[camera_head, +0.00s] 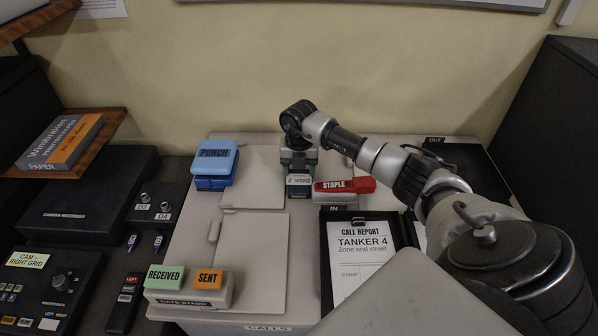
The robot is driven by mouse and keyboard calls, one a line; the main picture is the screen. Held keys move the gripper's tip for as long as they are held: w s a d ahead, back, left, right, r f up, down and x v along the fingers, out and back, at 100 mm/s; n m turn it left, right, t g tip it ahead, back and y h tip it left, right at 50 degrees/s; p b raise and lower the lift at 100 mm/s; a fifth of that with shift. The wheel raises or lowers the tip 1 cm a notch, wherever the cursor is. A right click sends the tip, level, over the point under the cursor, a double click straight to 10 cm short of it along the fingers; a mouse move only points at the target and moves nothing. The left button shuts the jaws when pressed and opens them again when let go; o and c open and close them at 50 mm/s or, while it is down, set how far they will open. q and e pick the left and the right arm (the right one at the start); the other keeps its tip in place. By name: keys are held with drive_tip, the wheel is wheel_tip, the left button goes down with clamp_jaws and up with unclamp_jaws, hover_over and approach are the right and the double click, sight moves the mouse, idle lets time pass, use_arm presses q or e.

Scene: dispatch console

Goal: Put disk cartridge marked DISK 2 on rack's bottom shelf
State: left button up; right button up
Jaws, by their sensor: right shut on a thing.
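The disk cartridge (299,190) is dark green with a white label reading DISK 2 upside down. My right gripper (298,172) is above it, pointing down, and is shut on its upper end. The cartridge is over the grey desk top, just left of the red stapler; I cannot tell whether it touches the desk. Brown wooden shelves at the left edge look like a rack. Its lower visible shelf (112,124) carries a grey and orange paper pack (62,143), and part of a higher shelf (30,22) shows in the corner. My left gripper is out of view.
A blue punch (213,165) stands left of the cartridge, and a red stapler (345,185) close on the right. A clipboard (362,255) and stamps (188,285) lie nearer. Black equipment (90,195) fills the left side. Grey desk covers (255,178) are bare.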

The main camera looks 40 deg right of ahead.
sight(302, 172)
drive_tip(key=shift+r, duration=0.5)
drive_tip(key=r, duration=0.1)
drive_tip(key=r+b, duration=0.1)
drive_tip(key=r, duration=0.1)
drive_tip(key=shift+s+d+r+b, duration=0.2)
drive_tip(key=shift+s+d+b, duration=0.05)
drive_tip(key=shift+s+b, duration=0.1)
drive_tip(key=s+d+r+b, duration=0.1)
drive_tip(key=s+r, duration=0.1)
drive_tip(key=s, duration=0.1)
drive_tip(key=s+d+r, duration=0.1)
drive_tip(key=s+r, duration=0.1)
drive_tip(key=s, duration=0.1)
drive_tip(key=s+d+r+b, duration=0.1)
drive_tip(key=s+d+r, duration=0.1)
drive_tip(key=s, duration=0.2)
drive_tip(key=shift+r+b, duration=0.3)
drive_tip(key=shift+b, duration=0.05)
drive_tip(key=shift+a, duration=0.1)
